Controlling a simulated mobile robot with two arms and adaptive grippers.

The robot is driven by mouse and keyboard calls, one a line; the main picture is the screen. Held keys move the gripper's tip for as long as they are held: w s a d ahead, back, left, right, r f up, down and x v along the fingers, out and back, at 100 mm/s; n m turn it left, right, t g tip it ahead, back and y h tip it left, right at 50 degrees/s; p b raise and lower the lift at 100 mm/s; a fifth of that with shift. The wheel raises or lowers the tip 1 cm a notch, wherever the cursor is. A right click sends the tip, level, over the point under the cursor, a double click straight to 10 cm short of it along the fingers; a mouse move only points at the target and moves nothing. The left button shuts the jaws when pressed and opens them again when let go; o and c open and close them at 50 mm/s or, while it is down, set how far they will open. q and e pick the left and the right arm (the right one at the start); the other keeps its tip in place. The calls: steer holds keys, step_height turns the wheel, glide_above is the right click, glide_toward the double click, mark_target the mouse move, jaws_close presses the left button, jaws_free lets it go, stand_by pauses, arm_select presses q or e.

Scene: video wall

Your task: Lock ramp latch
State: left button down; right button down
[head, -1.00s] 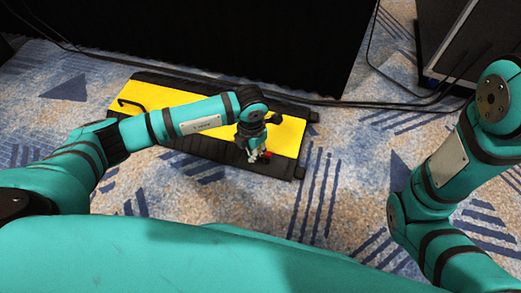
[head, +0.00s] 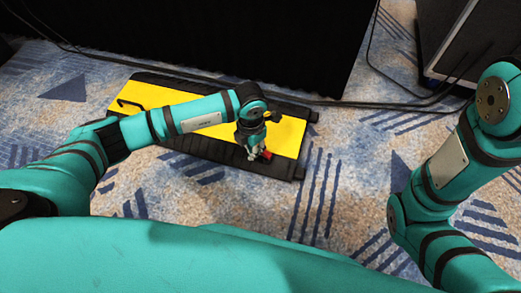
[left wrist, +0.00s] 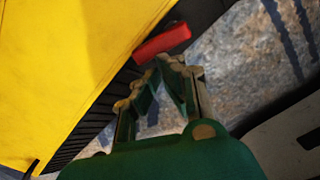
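The red latch handle (head: 265,155) is at the near edge of the yellow ramp (head: 291,133), towards its right end. In the left wrist view the red latch (left wrist: 162,42) lies across just beyond my left fingertips, over the black ramp border. My left gripper (head: 252,154) points down beside the latch, on its left in the head view. In the left wrist view the left gripper's fingers (left wrist: 167,66) converge and look shut, with nothing seen between them. Whether the tips touch the latch is unclear. My right gripper is out of view.
The ramp has a black handle (head: 131,106) at its left end. Black cables (head: 392,105) run along the floor behind it. A dark case (head: 470,45) stands at the back right. The patterned carpet (head: 315,190) in front and right is clear.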

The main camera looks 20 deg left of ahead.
arm_select(q)
steer(key=shift+w+a+f, duration=0.1)
steer(key=shift+a+f, duration=0.05)
steer(key=shift+w+a, duration=0.2)
steer(key=shift+w, duration=0.2)
steer(key=shift+f, duration=0.1)
steer(key=shift+w, duration=0.1)
steer(key=shift+w+a+b, duration=0.1)
steer(key=shift+w+b, duration=0.25)
steer(key=shift+w, duration=0.25)
